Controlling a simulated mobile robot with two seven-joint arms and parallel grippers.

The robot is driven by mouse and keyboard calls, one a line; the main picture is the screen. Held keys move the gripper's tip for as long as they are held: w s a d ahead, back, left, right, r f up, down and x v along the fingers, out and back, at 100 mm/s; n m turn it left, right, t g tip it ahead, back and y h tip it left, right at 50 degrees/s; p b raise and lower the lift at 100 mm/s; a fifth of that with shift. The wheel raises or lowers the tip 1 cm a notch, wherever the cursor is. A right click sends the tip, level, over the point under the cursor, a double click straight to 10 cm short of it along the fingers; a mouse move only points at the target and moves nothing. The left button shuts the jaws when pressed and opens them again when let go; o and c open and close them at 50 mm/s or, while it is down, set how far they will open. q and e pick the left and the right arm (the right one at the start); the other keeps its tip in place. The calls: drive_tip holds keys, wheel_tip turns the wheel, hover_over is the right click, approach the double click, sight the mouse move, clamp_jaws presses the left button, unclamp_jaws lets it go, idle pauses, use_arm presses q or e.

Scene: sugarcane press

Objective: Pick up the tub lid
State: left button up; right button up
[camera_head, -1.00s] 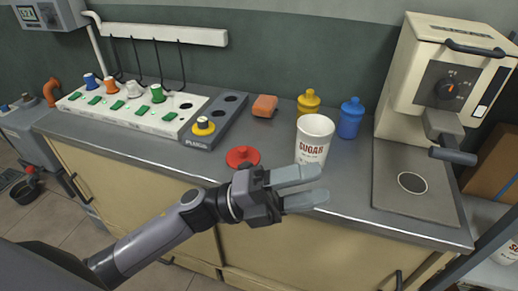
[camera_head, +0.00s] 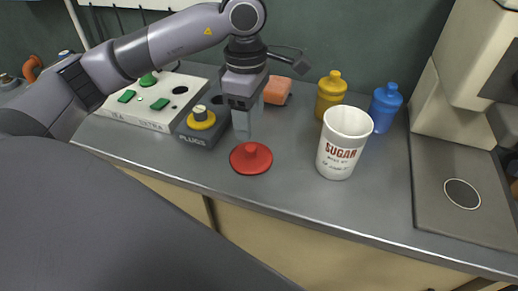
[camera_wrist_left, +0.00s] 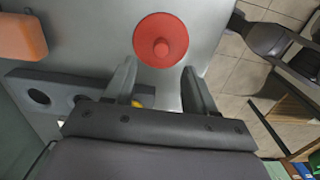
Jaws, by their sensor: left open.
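The tub lid (camera_head: 250,158) is a red disc with a raised knob, lying flat on the grey counter. It also shows in the left wrist view (camera_wrist_left: 161,40), just beyond the fingertips. My left gripper (camera_head: 246,132) points down behind and above the lid's knob, open and empty. In the left wrist view its two fingers (camera_wrist_left: 158,75) are spread apart, with the lid ahead of the gap. The white sugar tub (camera_head: 344,142) stands upright and open to the right of the lid. My right gripper is not seen.
A yellow bottle (camera_head: 330,95) and a blue bottle (camera_head: 384,106) stand behind the tub. A grey plug block (camera_head: 198,135) with a yellow-collared plug is left of the lid. An orange block (camera_head: 277,90) lies behind. Counter in front is clear.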

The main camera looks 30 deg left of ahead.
sight(251, 147)
use_arm(q)
drive_tip(key=shift+w+a, duration=0.15)
drive_tip(key=shift+a, duration=0.2)
drive_tip(key=shift+f, duration=0.4)
drive_tip(key=f, duration=0.4)
drive_tip(key=d+f, duration=0.1)
drive_tip(key=f, duration=0.1)
drive_tip(key=shift+s, duration=0.3)
drive_tip(key=shift+c, duration=0.4)
clamp_jaws()
